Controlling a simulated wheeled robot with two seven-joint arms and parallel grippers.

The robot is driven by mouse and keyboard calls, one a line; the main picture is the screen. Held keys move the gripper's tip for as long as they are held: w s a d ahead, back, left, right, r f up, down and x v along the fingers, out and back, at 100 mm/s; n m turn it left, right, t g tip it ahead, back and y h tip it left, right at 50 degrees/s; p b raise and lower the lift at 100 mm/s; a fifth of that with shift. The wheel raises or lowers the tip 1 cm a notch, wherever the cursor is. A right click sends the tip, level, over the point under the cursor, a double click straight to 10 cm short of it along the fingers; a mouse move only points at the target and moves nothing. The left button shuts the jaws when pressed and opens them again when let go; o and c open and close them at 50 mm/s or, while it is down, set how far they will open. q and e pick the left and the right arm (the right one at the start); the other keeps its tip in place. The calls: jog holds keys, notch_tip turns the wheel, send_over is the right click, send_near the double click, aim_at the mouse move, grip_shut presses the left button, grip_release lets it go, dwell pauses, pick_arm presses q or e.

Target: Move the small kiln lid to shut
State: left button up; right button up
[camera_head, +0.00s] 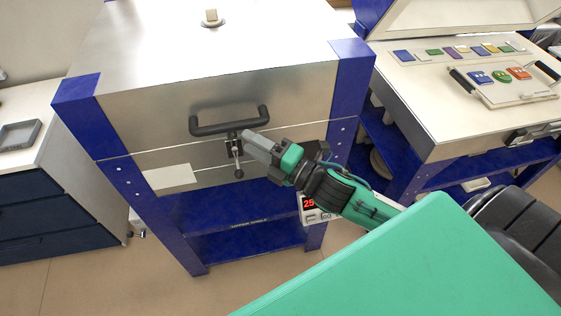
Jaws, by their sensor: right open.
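A metal kiln with blue corner posts stands in the middle. Its lid (215,92) lies down flat on the body, with a thin seam along the front. A dark bar handle (228,122) is on the lid's front, and a small latch (236,158) hangs below it. My right gripper (249,143) is just right of the latch, below the handle's right end. Its jaws are open; I cannot tell whether they touch the latch. My left gripper is out of view.
At right, a second blue-legged unit has a raised lid (440,14), a row of coloured pieces and a white tray (526,96). A red-digit display (309,205) is below my right gripper. A grey tray (19,136) sits on the left cabinet.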

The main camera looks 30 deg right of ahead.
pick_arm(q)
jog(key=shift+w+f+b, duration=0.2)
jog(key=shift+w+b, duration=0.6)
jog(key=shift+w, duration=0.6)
pick_arm(e)
jog(key=v, duration=0.6)
jog(key=shift+s+d, duration=0.15)
jog(key=shift+s, duration=0.2)
